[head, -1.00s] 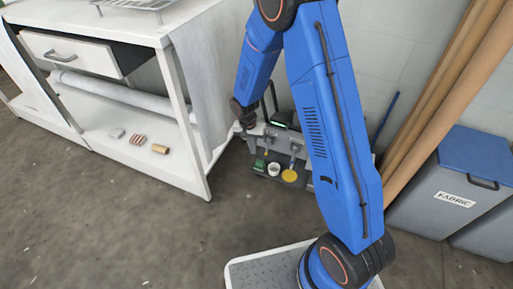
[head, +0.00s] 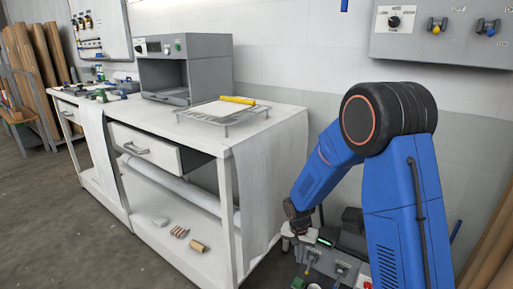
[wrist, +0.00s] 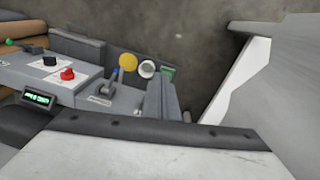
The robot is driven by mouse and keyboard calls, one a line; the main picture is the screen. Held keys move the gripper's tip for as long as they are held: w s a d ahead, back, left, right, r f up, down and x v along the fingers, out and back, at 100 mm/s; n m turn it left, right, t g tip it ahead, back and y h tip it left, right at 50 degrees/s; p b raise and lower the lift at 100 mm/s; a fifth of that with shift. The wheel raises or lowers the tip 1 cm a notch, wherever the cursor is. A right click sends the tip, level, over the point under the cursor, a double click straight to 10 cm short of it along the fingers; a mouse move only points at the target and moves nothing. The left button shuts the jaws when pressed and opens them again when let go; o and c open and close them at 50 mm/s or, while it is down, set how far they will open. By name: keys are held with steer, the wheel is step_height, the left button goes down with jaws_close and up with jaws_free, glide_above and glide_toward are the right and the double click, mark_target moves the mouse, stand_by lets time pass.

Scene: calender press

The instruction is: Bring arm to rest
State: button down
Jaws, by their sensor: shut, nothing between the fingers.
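My arm is blue with dark joints and stands folded at the right of the head view. Its upper part rises to a black elbow, and its forearm slopes down to the left. My gripper (head: 290,238) hangs at the end of the forearm, small and partly dark in the head view. It is shut and empty, pointing down beside the right end of the white bench (head: 270,118). It is low, near a grey unit with controls (head: 318,262). I cannot tell whether any fingertip shows in the wrist view.
The bench carries a grey cabinet (head: 185,68) and a wire rack (head: 222,115) with a yellow roller (head: 237,100). A drawer (head: 145,150) sits below. A wall panel (head: 440,30) is at upper right. The wrist view shows a red button (wrist: 67,74) and yellow disc (wrist: 128,62).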

steer(key=s+d+r+n+t, duration=0.1)
steer(key=s+d+r, duration=0.25)
steer(key=r, duration=0.45)
steer(key=s+d+r+n, duration=0.1)
steer(key=s+d+r, duration=0.1)
steer(key=s+r, duration=0.4)
steer(key=s+d+r+t, duration=0.1)
steer(key=s+d+r, duration=0.15)
steer(key=r, duration=0.65)
steer(key=s+d+r+n+t, duration=0.1)
steer(key=s+r, duration=0.1)
steer(key=s, duration=0.5)
steer(key=s+d+r+n, duration=0.1)
steer(key=s+r, duration=0.2)
steer(key=s, duration=0.3)
steer(key=s+d+r+n+t+y, duration=0.1)
steer(key=s+r, duration=0.2)
steer(key=s, duration=0.4)
steer(key=shift+s+d+t, duration=0.15)
steer(key=shift+s+t, duration=0.15)
